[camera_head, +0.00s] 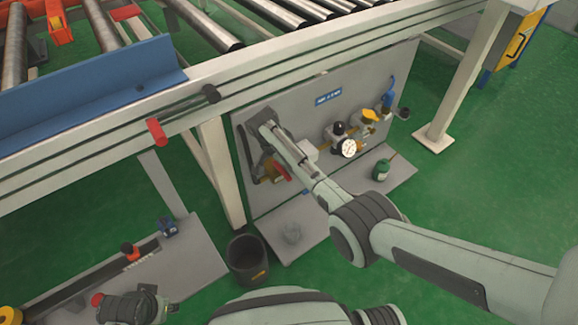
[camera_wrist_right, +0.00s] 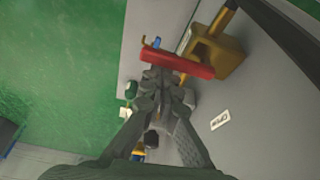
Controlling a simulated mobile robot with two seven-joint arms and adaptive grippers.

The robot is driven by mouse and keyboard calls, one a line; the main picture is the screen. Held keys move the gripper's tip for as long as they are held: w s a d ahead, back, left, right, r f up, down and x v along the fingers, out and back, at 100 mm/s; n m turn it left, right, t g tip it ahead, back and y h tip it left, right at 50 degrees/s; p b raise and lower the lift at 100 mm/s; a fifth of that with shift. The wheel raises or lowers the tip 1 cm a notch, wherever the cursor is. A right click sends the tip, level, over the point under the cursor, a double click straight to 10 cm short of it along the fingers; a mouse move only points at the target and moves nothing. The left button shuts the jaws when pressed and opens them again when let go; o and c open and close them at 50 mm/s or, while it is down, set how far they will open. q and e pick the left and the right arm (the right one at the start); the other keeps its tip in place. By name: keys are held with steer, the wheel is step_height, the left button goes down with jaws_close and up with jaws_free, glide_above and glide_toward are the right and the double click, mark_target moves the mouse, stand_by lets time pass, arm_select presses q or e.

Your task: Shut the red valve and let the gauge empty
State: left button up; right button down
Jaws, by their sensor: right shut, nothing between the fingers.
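The red valve handle (camera_head: 282,171) is on the upright grey panel, beside my right arm; its bar lies crosswise in the right wrist view (camera_wrist_right: 178,62), attached to a brass body (camera_wrist_right: 216,52). The round white gauge (camera_head: 348,148) sits further right on the same panel; its needle is too small to read. My right gripper (camera_wrist_right: 163,82) is shut and empty, its fingertips at the near side of the red bar; I cannot tell whether they touch it. In the head view the gripper is hard to make out behind my arm. My left gripper is not in view.
The grey panel (camera_head: 300,95) stands under a roller conveyor (camera_head: 235,75). A white conveyor leg (camera_head: 222,170) is left of the panel. Green floor is free to the right.

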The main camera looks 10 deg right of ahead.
steer(key=s+d+p+v, duration=0.1)
steer(key=p+v, duration=0.1)
steer(key=v, duration=1)
steer(key=shift+s, duration=0.15)
stand_by(0.3)
steer(key=shift+f, duration=0.1)
